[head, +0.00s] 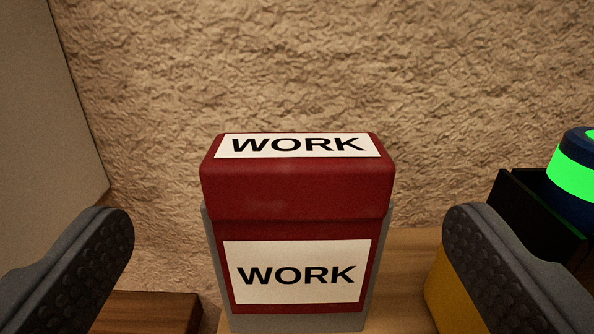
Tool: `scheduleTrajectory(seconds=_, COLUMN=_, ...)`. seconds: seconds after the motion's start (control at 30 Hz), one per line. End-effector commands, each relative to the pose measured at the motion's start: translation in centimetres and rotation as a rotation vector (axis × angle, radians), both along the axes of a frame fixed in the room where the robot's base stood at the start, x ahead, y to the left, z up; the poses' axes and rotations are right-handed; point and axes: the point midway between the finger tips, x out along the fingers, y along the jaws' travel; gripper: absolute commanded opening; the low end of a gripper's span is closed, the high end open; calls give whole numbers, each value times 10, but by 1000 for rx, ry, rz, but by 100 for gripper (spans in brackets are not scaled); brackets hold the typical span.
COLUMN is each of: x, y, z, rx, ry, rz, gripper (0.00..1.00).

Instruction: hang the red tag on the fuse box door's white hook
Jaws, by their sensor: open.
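A red block-shaped thing with white "WORK" labels on its top and front (296,195) stands upright in the middle of the head view, set in a grey holder (212,270). It may be the red tag, but I cannot tell for sure. My gripper (288,222) is open, with one dark padded finger at the left and one at the right of the red thing. Neither finger appears to touch it. The fuse box door and its white hook are not seen.
A wooden surface (400,290) lies under the holder. A brown wooden piece (150,312) is at lower left. At right are a yellow object (440,295), a black box (520,215) and a dark blue and green cylinder (574,180). A rough beige wall (300,60) stands behind.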

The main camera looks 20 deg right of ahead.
Motion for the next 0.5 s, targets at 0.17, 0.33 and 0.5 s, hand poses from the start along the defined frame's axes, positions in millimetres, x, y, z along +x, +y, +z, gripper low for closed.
scheduleTrajectory(seconds=0.17, x=18, y=-11, z=-5, rx=1, ry=1, rz=-3, gripper=94)
scheduleTrajectory(seconds=0.33, x=40, y=-18, z=-3, rx=2, ry=-3, rz=-3, gripper=94)
scheduleTrajectory(seconds=0.5, x=44, y=-19, z=-3, rx=1, ry=0, rz=1, gripper=94)
